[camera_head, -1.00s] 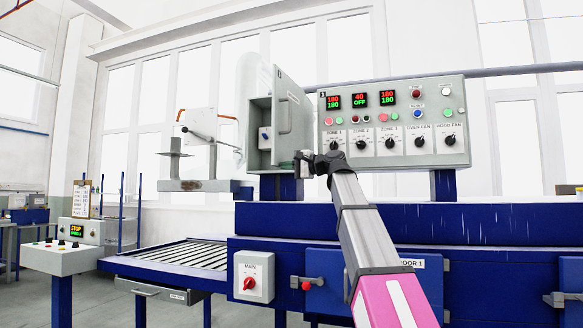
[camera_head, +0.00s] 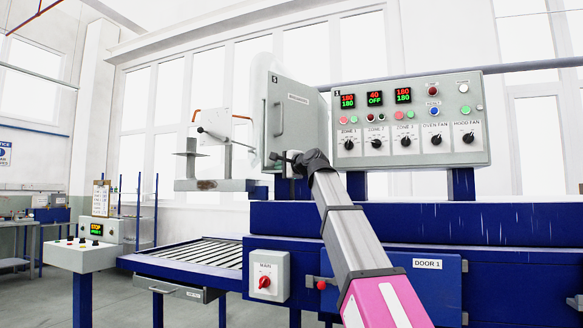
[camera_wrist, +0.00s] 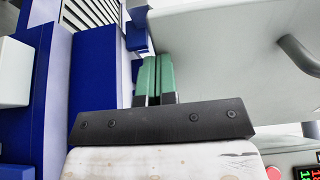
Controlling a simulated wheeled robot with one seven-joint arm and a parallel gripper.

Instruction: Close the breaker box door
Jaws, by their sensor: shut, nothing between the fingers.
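The breaker box (camera_head: 257,112) is a grey cabinet left of the control panel. Its grey door (camera_head: 297,120) now covers the front, and the inside no longer shows. I cannot tell whether a thin gap remains at its edge. The door's bar handle (camera_head: 279,118) is near its left edge; it also shows in the wrist view (camera_wrist: 299,56). My gripper (camera_head: 275,158) is at the door's lower left part, below the handle. In the wrist view, its green fingers (camera_wrist: 153,76) are together and empty, close beside the grey door (camera_wrist: 225,60); contact is unclear.
The control panel (camera_head: 409,122) with displays and knobs stands right of the box. Blue oven housing (camera_head: 390,220) lies below, with a MAIN switch box (camera_head: 266,277). A roller conveyor (camera_head: 200,256) and a grey stand (camera_head: 210,185) are to the left.

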